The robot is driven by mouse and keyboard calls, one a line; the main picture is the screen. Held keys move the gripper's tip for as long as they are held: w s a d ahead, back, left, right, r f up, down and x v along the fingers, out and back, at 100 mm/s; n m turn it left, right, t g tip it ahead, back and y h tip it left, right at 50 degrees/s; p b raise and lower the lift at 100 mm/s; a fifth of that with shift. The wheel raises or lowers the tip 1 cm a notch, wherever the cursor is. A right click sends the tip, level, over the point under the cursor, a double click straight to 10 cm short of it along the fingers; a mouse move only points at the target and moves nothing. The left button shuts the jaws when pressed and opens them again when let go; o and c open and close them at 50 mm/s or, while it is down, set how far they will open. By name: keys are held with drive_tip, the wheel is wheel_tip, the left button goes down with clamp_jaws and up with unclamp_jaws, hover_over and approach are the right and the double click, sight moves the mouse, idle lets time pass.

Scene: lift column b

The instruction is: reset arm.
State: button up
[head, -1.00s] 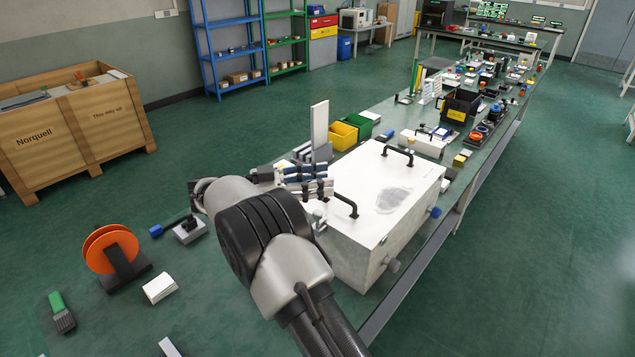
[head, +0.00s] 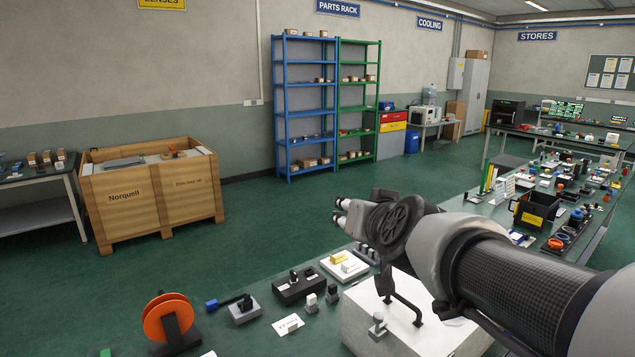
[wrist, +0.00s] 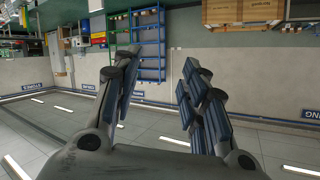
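My arm (head: 470,250) comes in from the right edge of the head view and is raised over the white box and the bench. Its dark wrist joint (head: 395,225) is near the middle of the view. My gripper's fingers cannot be made out clearly in the head view. In the wrist view my gripper (wrist: 162,62) is open, with its two padded fingers well apart and nothing between them. The wrist view is upside down, with the ceiling low in the picture and the racks and wooden crate at the top.
A white box (head: 365,325) with black handles stands on the bench below my arm. An orange reel (head: 168,318) and a black container (head: 536,210) are on the bench too. The wooden crate (head: 150,190) and blue rack (head: 307,100) stand farther off. Open green floor lies between.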

drive_tip(key=s+d+f+g, duration=0.2)
drive_tip(key=s+f, duration=0.4)
drive_tip(key=s, duration=0.4)
drive_tip(key=s+d+f+g+h, duration=0.1)
drive_tip(key=s+f+g, duration=0.3)
drive_tip(key=s, duration=0.6)
drive_tip(key=s+d+f+n+g+h, duration=0.1)
drive_tip(key=s+d+f+g, duration=0.2)
drive_tip(key=s+f, duration=0.5)
drive_tip(key=s+d, duration=0.1)
drive_tip(key=s, duration=0.1)
drive_tip(key=shift+s, duration=0.4)
drive_tip(key=shift+f, duration=0.1)
